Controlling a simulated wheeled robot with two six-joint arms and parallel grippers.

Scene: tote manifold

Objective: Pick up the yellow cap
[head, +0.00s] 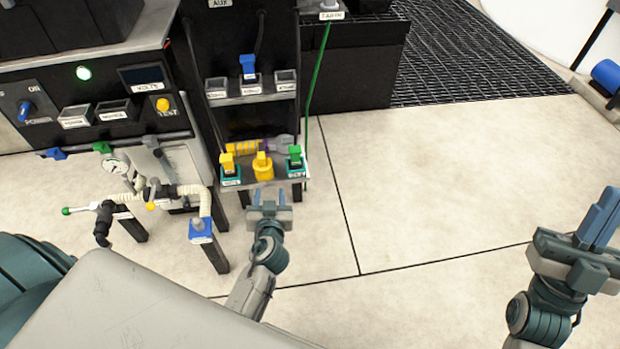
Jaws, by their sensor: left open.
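A yellow cap-like piece (263,168) with a wider round base stands in the middle of the front edge of the low shelf (272,181). To its left a smaller yellow piece (228,163) sits in a teal holder, and to its right a green piece (295,156) sits in another. My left gripper (268,198) is open and empty, just in front of the shelf and below the middle yellow piece in the picture, apart from it. My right gripper (598,218) is at the far right, well away from the shelf; its finger gap is not clear.
A yellow tool-like object (243,148) lies behind the pieces on the shelf. A green cable (317,80) hangs at the shelf's right. A gauge and hose manifold (150,188) stands to the left. The floor (420,180) between my arms is clear.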

